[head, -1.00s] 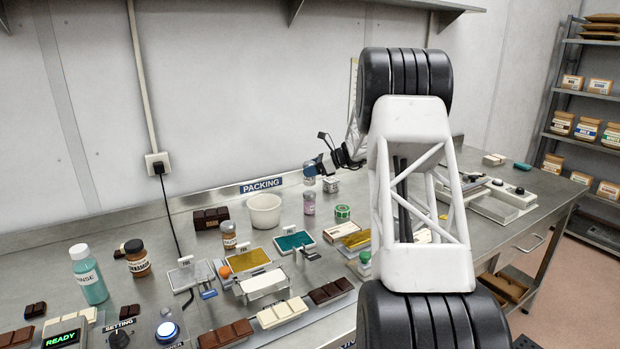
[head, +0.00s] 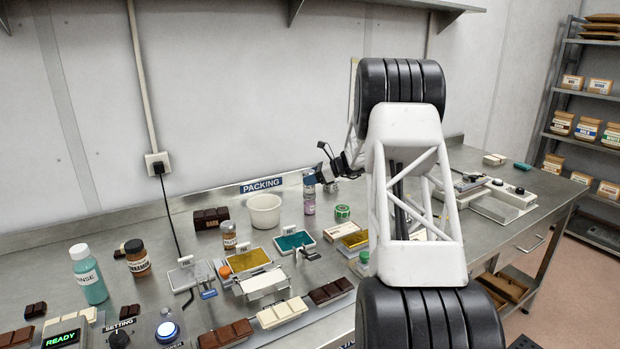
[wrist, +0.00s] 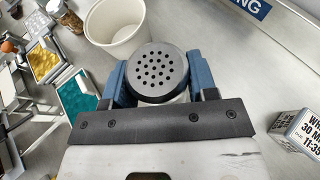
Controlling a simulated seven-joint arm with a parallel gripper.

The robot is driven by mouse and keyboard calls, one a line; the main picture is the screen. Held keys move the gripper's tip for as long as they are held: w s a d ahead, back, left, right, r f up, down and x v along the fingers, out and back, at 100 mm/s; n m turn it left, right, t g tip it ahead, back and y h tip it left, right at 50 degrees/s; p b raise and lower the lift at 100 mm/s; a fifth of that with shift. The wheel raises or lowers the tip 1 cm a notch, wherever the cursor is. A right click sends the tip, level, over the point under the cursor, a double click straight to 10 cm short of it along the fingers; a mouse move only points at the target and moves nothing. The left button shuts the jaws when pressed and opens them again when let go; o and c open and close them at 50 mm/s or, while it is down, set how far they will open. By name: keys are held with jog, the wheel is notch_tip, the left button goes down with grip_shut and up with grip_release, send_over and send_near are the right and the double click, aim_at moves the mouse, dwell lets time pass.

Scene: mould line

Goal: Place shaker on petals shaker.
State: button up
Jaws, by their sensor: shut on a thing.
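A shaker with a grey perforated lid (wrist: 157,72) sits between the blue fingers of my gripper (wrist: 158,84) in the wrist view, and the gripper is shut on it. In the head view my gripper (head: 322,172) and the held shaker (head: 309,181) are at the back of the bench. A shaker with pinkish-purple contents (head: 309,206), apparently the petals shaker, appears directly below the held shaker in the head view. I cannot tell whether the two touch. The lower shaker is hidden in the wrist view, and its label is too small to read.
A white bowl (head: 264,212) stands left of the shakers. A green-topped roll (head: 342,212) is to the right. A date block (wrist: 300,131) is right of my gripper in the wrist view. Coloured trays (head: 294,241) lie in front. The wall is close behind.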

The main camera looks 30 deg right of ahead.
jog(key=o, duration=1)
jog(key=shift+c, duration=0.2)
jog(key=shift+d+r, duration=0.15)
jog(key=v, duration=1.1)
jog(key=shift+s+d, duration=0.25)
jog(key=shift+s, duration=0.05)
jog(key=shift+r, duration=0.1)
